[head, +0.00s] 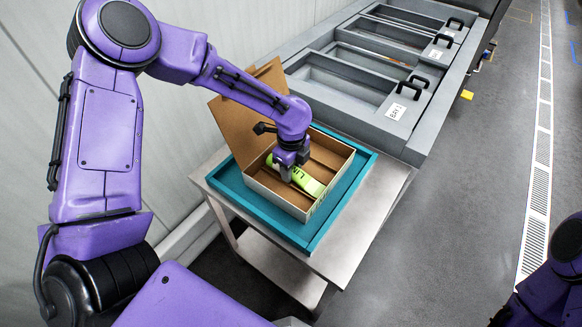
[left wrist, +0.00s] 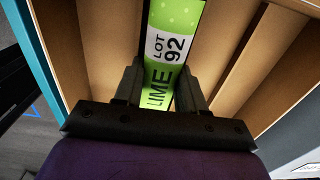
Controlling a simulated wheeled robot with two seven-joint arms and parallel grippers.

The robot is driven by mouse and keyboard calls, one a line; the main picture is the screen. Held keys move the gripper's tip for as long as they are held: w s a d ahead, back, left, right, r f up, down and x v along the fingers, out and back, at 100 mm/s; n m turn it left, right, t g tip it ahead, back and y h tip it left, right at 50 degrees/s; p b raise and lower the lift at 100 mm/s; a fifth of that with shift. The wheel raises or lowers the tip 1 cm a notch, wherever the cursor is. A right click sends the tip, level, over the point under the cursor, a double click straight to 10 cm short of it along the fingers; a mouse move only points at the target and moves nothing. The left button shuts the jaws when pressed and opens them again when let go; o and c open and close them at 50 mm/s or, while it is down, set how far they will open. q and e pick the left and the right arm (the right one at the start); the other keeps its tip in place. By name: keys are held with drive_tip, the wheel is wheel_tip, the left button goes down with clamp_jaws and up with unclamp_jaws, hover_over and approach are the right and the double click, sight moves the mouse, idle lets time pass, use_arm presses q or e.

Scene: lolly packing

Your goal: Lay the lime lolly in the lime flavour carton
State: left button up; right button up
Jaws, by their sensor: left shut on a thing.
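The lime lolly (head: 309,183) is in a green wrapper; its print reads LIME and LOT 92 in the left wrist view (left wrist: 172,45). My left gripper (head: 288,170) reaches down into the open cardboard carton (head: 279,197) and is shut on the lolly. In the left wrist view the two fingers (left wrist: 160,88) stand on either side of the wrapper's near end. The lolly is inside the carton's walls, along its slots; I cannot tell whether it touches the floor. The carton's flavour print is not readable. My right gripper is not in view.
The carton stands in a teal tray (head: 363,163) on a metal table (head: 384,195), its lid (head: 232,125) raised at the back left. A grey freezer unit (head: 408,142) with several bays and black handles stands behind. The floor at right is clear.

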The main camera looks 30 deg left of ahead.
use_arm(q)
drive_tip(key=o, duration=0.9)
drive_tip(key=shift+s+f, duration=0.25)
drive_tip(key=shift+f, duration=0.05)
drive_tip(key=shift+o, duration=0.8)
drive_tip(key=shift+f, duration=0.1)
drive_tip(key=shift+s, duration=0.1)
wheel_tip(320, 180, up, 14)
drive_tip(key=shift+w+f, duration=0.25)
drive_tip(key=shift+w, duration=0.1)
